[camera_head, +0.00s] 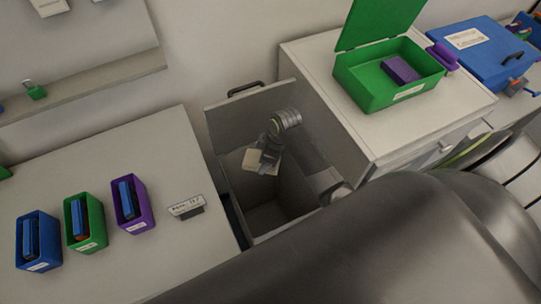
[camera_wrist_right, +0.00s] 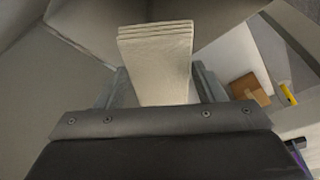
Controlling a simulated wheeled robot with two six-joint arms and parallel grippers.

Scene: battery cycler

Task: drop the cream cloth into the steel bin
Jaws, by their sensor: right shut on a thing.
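The cream cloth (camera_head: 251,160) is a folded pad in the jaws of my right gripper (camera_head: 264,161). The right wrist view shows its stacked layers (camera_wrist_right: 157,58) between the two fingers of that gripper (camera_wrist_right: 156,88). The steel bin (camera_head: 236,200) is a grey open-topped box, with its handled lid (camera_head: 235,120) raised at the back. In the head view, the gripper and cloth appear over the bin's opening. I cannot tell their exact height above the rim. The visible part of the bin floor looks bare. My left gripper is not in view.
On the left table stand small blue (camera_head: 39,262), green (camera_head: 88,243) and purple (camera_head: 146,216) boxes and a label stand (camera_head: 187,207).

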